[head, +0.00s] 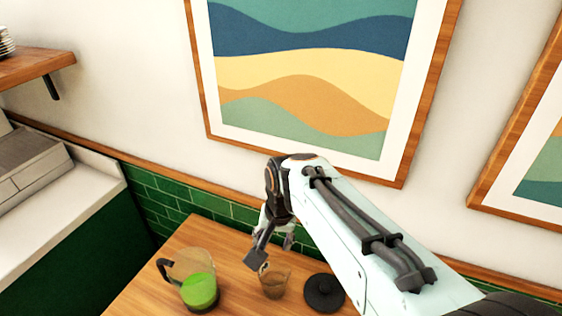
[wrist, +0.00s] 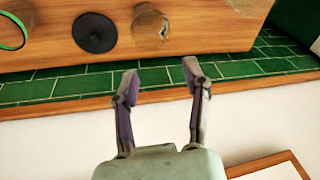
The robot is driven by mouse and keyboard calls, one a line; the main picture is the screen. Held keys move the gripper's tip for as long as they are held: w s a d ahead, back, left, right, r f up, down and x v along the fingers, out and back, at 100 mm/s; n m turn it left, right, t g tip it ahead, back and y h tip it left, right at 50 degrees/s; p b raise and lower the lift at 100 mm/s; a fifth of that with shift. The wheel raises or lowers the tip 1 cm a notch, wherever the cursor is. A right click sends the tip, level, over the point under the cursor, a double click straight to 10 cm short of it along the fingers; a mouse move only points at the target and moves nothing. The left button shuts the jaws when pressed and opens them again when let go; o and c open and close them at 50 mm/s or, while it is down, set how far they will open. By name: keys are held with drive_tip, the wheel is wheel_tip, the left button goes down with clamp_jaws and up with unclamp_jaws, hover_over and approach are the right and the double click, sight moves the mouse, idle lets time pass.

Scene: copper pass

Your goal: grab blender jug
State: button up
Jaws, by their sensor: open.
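The blender jug (head: 192,280) stands upright on the wooden table at the left in the head view. It is clear, with bright green contents and a dark handle on its left side. My gripper (head: 272,253) is to the right of the jug, above the table's wall side, apart from it. In the wrist view my gripper (wrist: 161,75) has its two fingers spread with nothing between them. The jug is not clearly visible in the wrist view; only a pale sliver shows at the top right edge.
A brownish see-through cup (head: 274,284) stands right of the jug, below my gripper. A round black lid-like disc (head: 324,292) lies further right. A green-rimmed thing (wrist: 12,32) is cut off in the wrist view. The green-tiled wall (head: 215,204) borders the wooden table (head: 143,290).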

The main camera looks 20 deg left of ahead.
drive_tip(key=s+a+f, duration=0.1)
drive_tip(key=a+f, duration=0.2)
drive_tip(key=a, duration=0.8)
drive_tip(key=n+y, duration=0.2)
hover_over(161, 272)
drive_tip(key=s+a, duration=0.2)
drive_tip(key=s, duration=0.2)
wheel_tip(161, 272, down, 10)
drive_tip(key=shift+w+d+f+m+t+h, duration=0.25)
drive_tip(key=shift+w+f+t+h, duration=0.2)
drive_tip(key=shift+w+f, duration=0.4)
drive_tip(key=shift+w+d+f+m+t+h, duration=0.15)
drive_tip(key=shift+w+d+f+t+h, duration=0.3)
drive_tip(key=shift+f, duration=0.6)
drive_tip(key=shift+w+d+f+m+t+h, duration=0.25)
drive_tip(key=shift+w+f+t+h, duration=0.15)
drive_tip(key=shift+w+f, duration=0.45)
drive_tip(key=shift+s+f, duration=0.1)
clamp_jaws()
